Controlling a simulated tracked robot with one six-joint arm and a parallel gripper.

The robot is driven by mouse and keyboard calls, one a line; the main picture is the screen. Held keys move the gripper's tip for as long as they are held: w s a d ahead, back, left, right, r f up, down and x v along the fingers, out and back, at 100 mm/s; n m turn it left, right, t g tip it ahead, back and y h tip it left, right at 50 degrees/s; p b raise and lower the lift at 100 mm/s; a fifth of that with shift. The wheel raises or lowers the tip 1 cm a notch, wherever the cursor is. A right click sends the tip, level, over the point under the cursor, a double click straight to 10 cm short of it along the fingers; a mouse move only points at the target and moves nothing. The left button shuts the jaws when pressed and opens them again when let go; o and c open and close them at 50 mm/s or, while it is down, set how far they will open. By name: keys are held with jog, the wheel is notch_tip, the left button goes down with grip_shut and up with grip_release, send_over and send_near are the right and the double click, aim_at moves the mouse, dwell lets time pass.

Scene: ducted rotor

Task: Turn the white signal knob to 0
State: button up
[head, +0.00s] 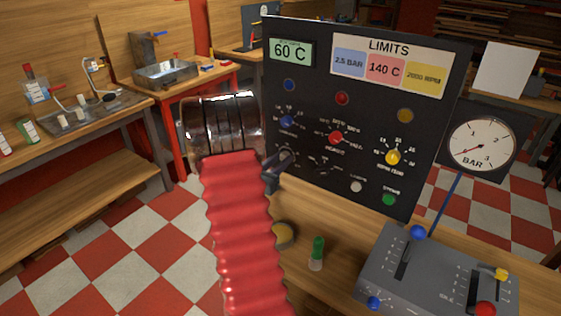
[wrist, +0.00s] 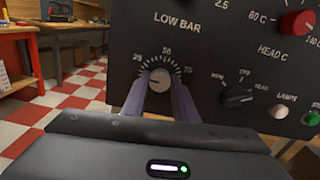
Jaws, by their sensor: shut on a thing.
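The white signal knob (wrist: 160,79) is on the black panel (wrist: 210,60), inside a ring of white tick marks. The numbers 25, 50 and 75 show around it; the lower part of the dial is hidden. I cannot make out where its pointer stands. My gripper (wrist: 160,88) is shut on the knob, with one finger on its left side and one on its right. In the head view my gripper (head: 277,166) reaches the lower left of the panel, and my red arm hides part of the view there.
Right of the knob are a black selector (wrist: 237,96), a white lamp button (wrist: 279,111) and a green button (wrist: 311,118). A red knob (wrist: 298,22) is above them. A grey lever box (head: 440,270) and a green-capped bottle (head: 317,254) stand on the bench in front.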

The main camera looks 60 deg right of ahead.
jog(key=n, duration=0.7)
jog(key=shift+f, duration=0.15)
jog(key=shift+w, duration=0.1)
dwell(0.4)
jog(key=o, duration=1.1)
jog(key=shift+c, duration=0.2)
jog(key=w+a, duration=0.2)
jog(key=a, duration=1.1)
jog(key=shift+a, duration=0.3)
jog(key=shift+w, duration=0.1)
